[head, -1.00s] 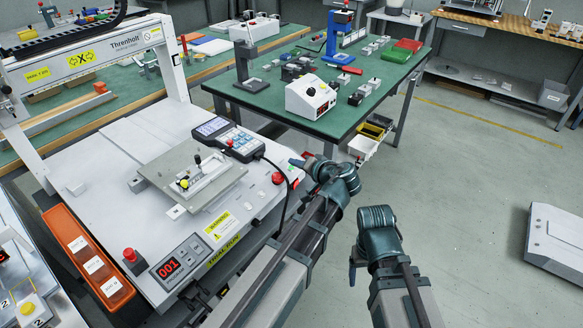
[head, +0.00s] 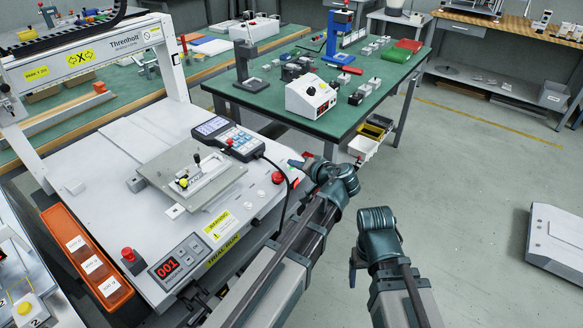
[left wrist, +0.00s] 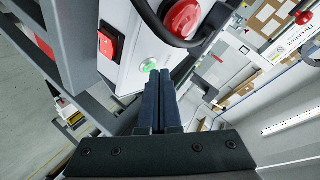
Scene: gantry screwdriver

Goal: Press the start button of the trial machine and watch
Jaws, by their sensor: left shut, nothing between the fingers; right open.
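The trial machine (head: 150,145) stands at the left in the head view, a white bench with a gantry marked Threnholt. Its counter (head: 170,267) reads 001. In the left wrist view, a green round button (left wrist: 148,66) sits on the machine's white front panel (left wrist: 135,50), beside a red rocker switch (left wrist: 107,42) and a large red button (left wrist: 182,19). My left gripper (left wrist: 163,75) is shut and empty, its fingertips close beside the green button; I cannot tell whether they touch. My right gripper (head: 353,272) is low in front, mostly hidden by its wrist.
A handheld controller (head: 228,138) and a fixture plate (head: 190,180) lie on the machine top. An orange tray (head: 82,250) runs along its left edge. A green workbench (head: 350,110) with small devices stands behind. The floor at right is clear, apart from a white low unit (head: 555,245).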

